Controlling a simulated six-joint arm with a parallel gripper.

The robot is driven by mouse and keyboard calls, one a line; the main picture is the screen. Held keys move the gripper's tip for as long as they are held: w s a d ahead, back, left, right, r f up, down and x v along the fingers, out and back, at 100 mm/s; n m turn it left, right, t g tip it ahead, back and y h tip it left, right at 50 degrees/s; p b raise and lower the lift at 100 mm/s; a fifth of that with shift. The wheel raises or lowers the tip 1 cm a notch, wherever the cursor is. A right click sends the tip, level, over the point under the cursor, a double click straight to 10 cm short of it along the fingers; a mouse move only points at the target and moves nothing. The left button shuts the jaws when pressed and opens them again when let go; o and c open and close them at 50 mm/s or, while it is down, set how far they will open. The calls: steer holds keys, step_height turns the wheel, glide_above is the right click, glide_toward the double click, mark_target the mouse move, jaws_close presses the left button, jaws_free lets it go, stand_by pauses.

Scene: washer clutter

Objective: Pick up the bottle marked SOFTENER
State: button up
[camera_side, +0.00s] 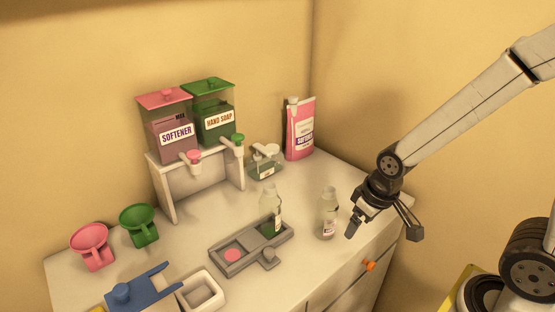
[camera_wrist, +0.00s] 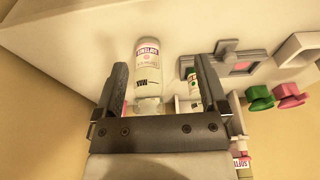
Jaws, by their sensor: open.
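A small clear bottle (camera_side: 328,214) stands upright on the counter, left of my gripper (camera_side: 383,230). In the wrist view this bottle (camera_wrist: 151,68) appears between the fingers of my gripper (camera_wrist: 162,68), its label tipped in the picture and seeming to read SOFTENER. My gripper is open and empty, apart from the bottle. A second clear bottle (camera_side: 270,203) stands on the green spot of a grey tray (camera_side: 225,268); its green-marked label (camera_wrist: 192,88) shows beside the right finger in the wrist view.
A white stand holds a pink-lidded SOFTENER dispenser (camera_side: 172,135) and a green HAND SOAP dispenser (camera_side: 214,121). A pink refill pack (camera_side: 300,130) and a low glass container (camera_side: 264,163) are behind. Pink (camera_side: 91,243) and green funnels (camera_side: 139,222), a blue tool (camera_side: 140,290) and a white box (camera_side: 201,293) lie left.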

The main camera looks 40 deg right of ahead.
steer(key=shift+r, duration=0.1)
steer(key=w+v, duration=0.1)
steer(key=v, duration=0.4)
steer(key=w+d+n+t+h, duration=0.1)
steer(key=w+d+n+t, duration=0.1)
steer(key=w+d+t, duration=0.55)
steer(key=n+y, duration=0.5)
steer(key=y, duration=0.3)
glide_toward(327, 213)
steer(key=shift+w+d+f, duration=0.2)
steer(key=shift+w+f, duration=0.15)
steer(key=shift+w, duration=0.2)
steer(key=shift+w+d+f, duration=0.2)
steer(key=shift+w+f, duration=0.1)
steer(key=shift+w, duration=0.3)
steer(key=shift+w+d+f, duration=0.2)
steer(key=shift+w+f, duration=0.15)
steer(key=shift+w, duration=0.2)
steer(key=shift+x, duration=1.35)
